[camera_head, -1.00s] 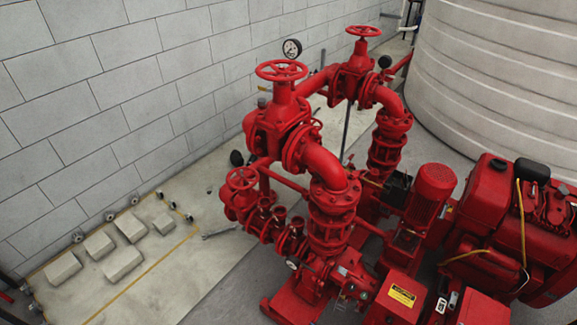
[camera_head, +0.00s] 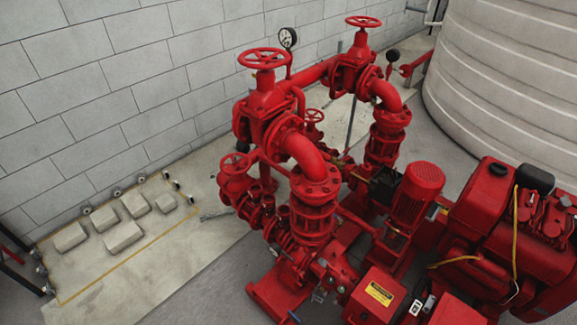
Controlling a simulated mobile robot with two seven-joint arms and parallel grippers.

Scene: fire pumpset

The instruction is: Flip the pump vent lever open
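The red fire pumpset (camera_head: 305,215) stands on the floor in the middle and right of the head view. Its lower body (camera_head: 300,265) has flanged pipes and small fittings. A small blue piece (camera_head: 293,317) shows at the bottom edge, below the pump body; it is too small to tell whether it is the vent lever. I cannot make out the vent lever or its position for certain. Neither of my grippers is in view.
Red handwheels (camera_head: 263,58) and a pressure gauge (camera_head: 288,38) stick up from the pipework. A red engine (camera_head: 500,235) is at right and a pale tank (camera_head: 510,85) behind it. Low concrete blocks (camera_head: 122,236) lie at left.

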